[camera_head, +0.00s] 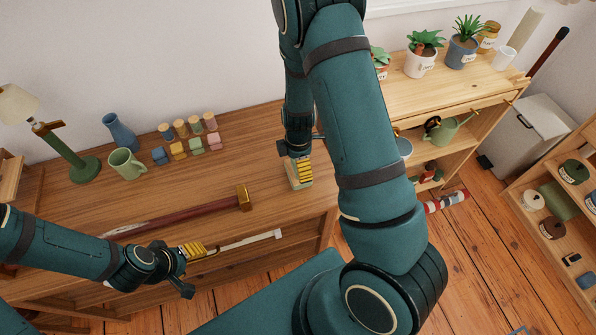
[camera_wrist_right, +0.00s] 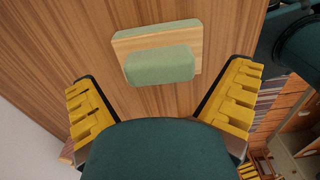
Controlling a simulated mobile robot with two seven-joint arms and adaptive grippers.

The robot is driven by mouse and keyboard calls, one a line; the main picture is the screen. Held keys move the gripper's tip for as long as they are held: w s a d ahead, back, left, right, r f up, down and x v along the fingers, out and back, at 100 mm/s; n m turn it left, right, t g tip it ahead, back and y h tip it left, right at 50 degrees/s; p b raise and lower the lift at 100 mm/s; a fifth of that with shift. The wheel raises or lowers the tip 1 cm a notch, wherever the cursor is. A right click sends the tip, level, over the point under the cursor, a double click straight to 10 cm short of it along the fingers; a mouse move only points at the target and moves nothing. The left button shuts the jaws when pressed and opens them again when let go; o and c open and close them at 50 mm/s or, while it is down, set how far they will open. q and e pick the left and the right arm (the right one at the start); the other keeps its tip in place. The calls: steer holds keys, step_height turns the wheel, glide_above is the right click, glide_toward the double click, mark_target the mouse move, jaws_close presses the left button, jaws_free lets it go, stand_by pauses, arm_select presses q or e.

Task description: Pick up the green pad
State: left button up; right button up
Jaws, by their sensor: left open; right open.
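The green pad (camera_wrist_right: 160,64) shows in the right wrist view, pale green, with a light wooden strip (camera_wrist_right: 122,46) and a second green part (camera_wrist_right: 157,29) beyond it. It lies on the wooden table top. My right gripper (camera_wrist_right: 162,108) is open, with its yellow fingers to either side and short of the pad, empty. In the head view, my right gripper (camera_head: 300,166) is over the pale green and wooden piece (camera_head: 297,186) near the table's right end, partly hiding it. My left gripper (camera_head: 192,252) is open near the table's front edge.
A long dark-red-handled mallet (camera_head: 180,215) and a thin pale stick (camera_head: 250,241) lie near my left gripper. A green lamp (camera_head: 84,166), green mug (camera_head: 127,164), blue vase (camera_head: 119,133) and several coloured blocks (camera_head: 180,150) stand behind. A shelf with plants (camera_head: 422,62) is right.

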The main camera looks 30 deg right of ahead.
steer(key=shift+f, duration=1.6)
steer(key=shift+c, duration=0.3)
steer(key=c, duration=1.1)
steer(key=shift+r, duration=0.1)
step_height(320, 180, up, 10)
steer(key=shift+p, duration=0.85)
